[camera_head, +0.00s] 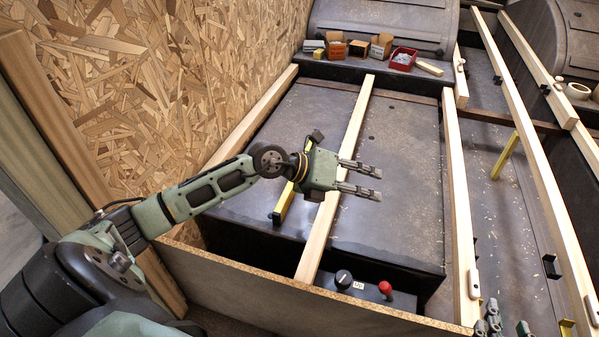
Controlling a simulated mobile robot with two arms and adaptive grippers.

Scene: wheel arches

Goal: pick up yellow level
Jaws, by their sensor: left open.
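A yellow bar with dark ends, which looks like the level (283,203), lies on the dark panel left of the middle wooden batten. My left wrist crosses above it and hides its middle; its dark far end shows beyond the wrist. My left gripper (376,183) is open and empty, its fingers pointing right, past the batten and over the bare panel. Another yellow bar (505,156) stands out between the battens at right; I cannot tell whether it is a level. Part of my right gripper (505,318) shows at the bottom right edge; its jaws are unclear.
Wooden battens (455,190) divide the dark panels (390,150). Small boxes (380,46) and a red bin (402,59) stand at the back. A chipboard wall (160,80) rises at left.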

